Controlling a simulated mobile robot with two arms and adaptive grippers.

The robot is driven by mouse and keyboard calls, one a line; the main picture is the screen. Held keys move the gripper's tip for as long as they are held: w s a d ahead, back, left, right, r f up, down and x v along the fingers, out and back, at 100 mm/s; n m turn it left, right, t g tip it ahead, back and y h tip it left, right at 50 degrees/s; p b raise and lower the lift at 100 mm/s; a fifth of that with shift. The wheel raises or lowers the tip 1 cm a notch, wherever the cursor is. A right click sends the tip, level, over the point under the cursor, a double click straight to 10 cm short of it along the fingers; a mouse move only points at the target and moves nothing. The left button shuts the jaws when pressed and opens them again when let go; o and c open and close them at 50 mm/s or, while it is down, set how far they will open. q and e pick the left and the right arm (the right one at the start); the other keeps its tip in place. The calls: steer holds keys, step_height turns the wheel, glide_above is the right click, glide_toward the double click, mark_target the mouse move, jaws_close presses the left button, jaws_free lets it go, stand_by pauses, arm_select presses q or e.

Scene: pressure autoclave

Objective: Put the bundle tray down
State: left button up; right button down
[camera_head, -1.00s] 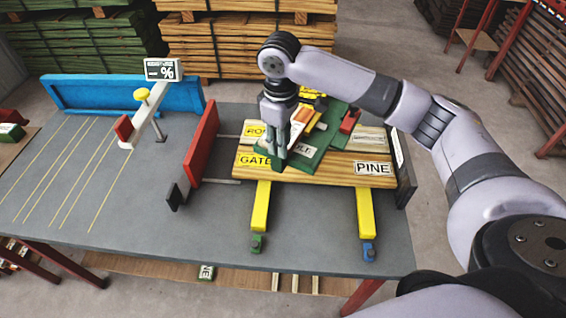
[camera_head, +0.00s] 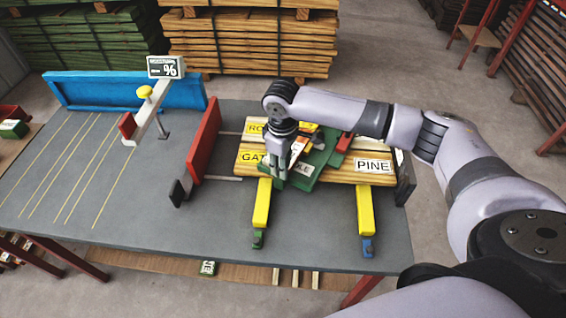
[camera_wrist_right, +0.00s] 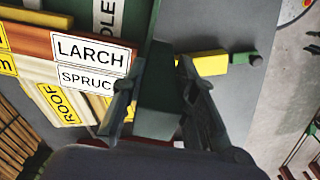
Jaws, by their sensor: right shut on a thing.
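The bundle tray looks like a green tray (camera_head: 318,158) with a label ending in "OLE" and several coloured slats on it. It sits over pale wooden boards labelled "PINE" (camera_head: 374,165); I cannot tell whether it touches them. My right gripper (camera_head: 281,177) points down at the tray's near left end. In the right wrist view its fingers (camera_wrist_right: 163,105) are shut on a green part of the tray (camera_wrist_right: 160,78). Brown and cream slats with "LARCH", "SPRUC" and "ROOF" labels show beside it. The tray's far side is partly hidden by my arm. My left gripper is out of view.
Two yellow arms (camera_head: 262,206) (camera_head: 365,212) reach toward the front of the grey table (camera_head: 120,215). A red upright plate (camera_head: 204,138) stands left of the boards. A percent display (camera_head: 166,67) and a blue rail (camera_head: 125,90) stand further left. The table's left part is mostly clear.

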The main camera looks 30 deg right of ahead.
steer(key=shift+w+r, duration=0.1)
steer(key=c, duration=1.3)
jaws_free()
steer(key=r+b, duration=0.1)
steer(key=r, duration=0.5)
steer(key=r+b, duration=0.1)
steer(key=r, duration=0.5)
steer(key=shift+s+a, duration=0.15)
steer(key=shift+s, duration=0.05)
